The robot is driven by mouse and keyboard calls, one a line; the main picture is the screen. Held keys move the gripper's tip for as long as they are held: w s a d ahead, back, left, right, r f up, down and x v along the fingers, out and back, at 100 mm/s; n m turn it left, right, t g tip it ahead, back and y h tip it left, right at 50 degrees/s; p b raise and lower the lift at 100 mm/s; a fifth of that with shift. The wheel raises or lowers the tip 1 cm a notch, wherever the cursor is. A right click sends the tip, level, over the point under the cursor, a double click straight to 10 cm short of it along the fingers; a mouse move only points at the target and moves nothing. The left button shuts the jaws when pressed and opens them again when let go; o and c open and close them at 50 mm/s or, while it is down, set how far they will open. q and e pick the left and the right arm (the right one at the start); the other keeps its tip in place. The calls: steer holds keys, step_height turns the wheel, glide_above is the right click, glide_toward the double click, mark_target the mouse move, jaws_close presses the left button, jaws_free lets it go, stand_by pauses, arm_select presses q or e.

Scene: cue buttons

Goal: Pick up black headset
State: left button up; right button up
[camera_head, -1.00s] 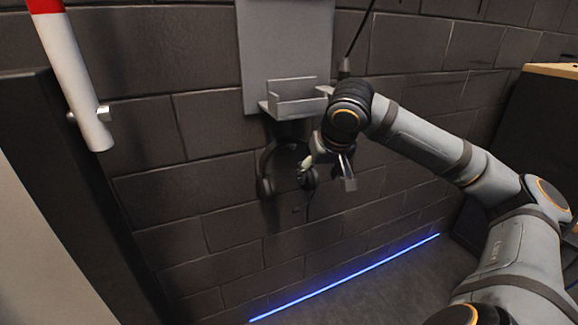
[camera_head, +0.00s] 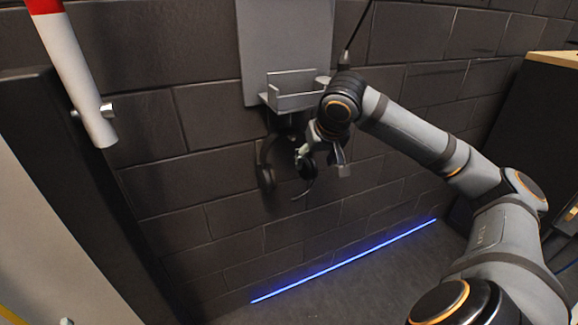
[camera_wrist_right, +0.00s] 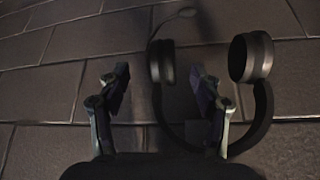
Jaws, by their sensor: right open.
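The black headset (camera_head: 264,172) hangs against the dark block wall, below a small grey shelf (camera_head: 293,100). My right gripper (camera_head: 322,160) is at its right ear cup, with the jaws open. In the right wrist view, the headset's band (camera_wrist_right: 262,108) curves on the right. One ear cup (camera_wrist_right: 162,62) with the microphone boom shows between the open fingers of the gripper (camera_wrist_right: 158,88), seemingly beyond the tips. The other ear cup (camera_wrist_right: 250,57) lies outside, to the right. I cannot tell whether a finger touches the headset. My left gripper is out of view.
A grey panel (camera_head: 285,45) is on the wall above the shelf. A red and white pole (camera_head: 75,75) stands at the left, near a dark panel edge. A blue light strip (camera_head: 345,262) runs along the foot of the wall. The floor there looks clear.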

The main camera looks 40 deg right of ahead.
mark_target(313, 166)
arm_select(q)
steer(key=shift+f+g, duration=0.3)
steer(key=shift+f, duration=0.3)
arm_select(e)
steer(key=shift+w+d+f, duration=0.1)
steer(key=shift+w+f, duration=0.15)
steer(key=shift+f, duration=0.1)
steer(key=x, duration=0.4)
steer(key=shift+w+f, duration=0.1)
steer(key=shift+f, duration=0.05)
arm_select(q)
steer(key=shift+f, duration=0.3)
arm_select(e)
jaws_close()
